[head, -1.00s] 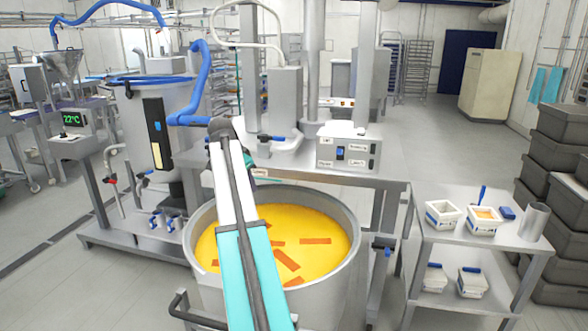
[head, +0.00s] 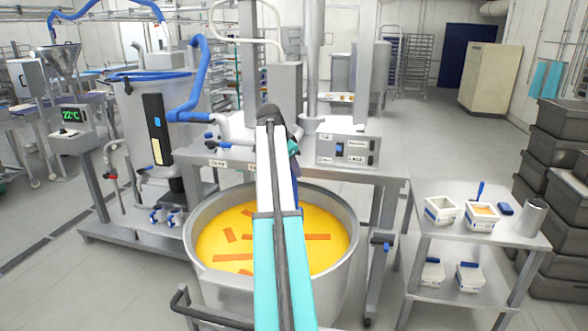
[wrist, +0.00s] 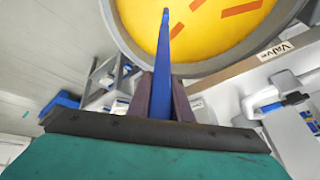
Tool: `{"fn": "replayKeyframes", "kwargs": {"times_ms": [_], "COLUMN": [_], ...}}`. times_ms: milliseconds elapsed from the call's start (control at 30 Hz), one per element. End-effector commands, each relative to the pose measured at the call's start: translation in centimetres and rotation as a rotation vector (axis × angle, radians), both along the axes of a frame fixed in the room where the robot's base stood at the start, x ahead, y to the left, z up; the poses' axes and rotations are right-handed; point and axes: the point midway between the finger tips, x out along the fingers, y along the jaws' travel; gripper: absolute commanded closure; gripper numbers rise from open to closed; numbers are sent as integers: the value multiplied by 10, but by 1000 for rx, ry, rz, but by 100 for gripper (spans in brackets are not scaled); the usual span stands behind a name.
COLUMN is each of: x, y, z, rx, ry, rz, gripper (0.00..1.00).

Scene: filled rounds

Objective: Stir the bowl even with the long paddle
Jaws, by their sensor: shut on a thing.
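The bowl is a large round steel kettle (head: 347,212) below my arm in the head view. Its rim also shows in the wrist view (wrist: 122,45). It holds yellow contents (head: 325,222) with several orange-brown strips (head: 233,257) scattered unevenly in them. The blue long paddle (wrist: 163,48) is clasped between the dark fingers of my gripper (wrist: 164,82) in the wrist view and reaches across the rim over the yellow. I cannot tell how deep its end sits. In the head view my arm hides the middle of the bowl and most of the paddle.
A steel bench (head: 225,165) with a control box (head: 347,150) stands behind the bowl. A steel cart (head: 470,245) with white tubs (head: 441,210) and a metal cup (head: 532,217) is at right. Grey crates (head: 560,165) stack beyond it. Open floor lies behind the cart.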

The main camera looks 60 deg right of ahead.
Motion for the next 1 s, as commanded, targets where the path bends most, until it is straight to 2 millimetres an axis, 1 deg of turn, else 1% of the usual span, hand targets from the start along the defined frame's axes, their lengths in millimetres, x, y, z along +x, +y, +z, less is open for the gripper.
{"fn": "replayKeyframes", "kwargs": {"times_ms": [267, 1000], "x": [1, 1], "y": [0, 1], "z": [-9, -66], "rx": [0, 0], "ry": [0, 0], "rz": [1, 2], "gripper": [100, 100]}}
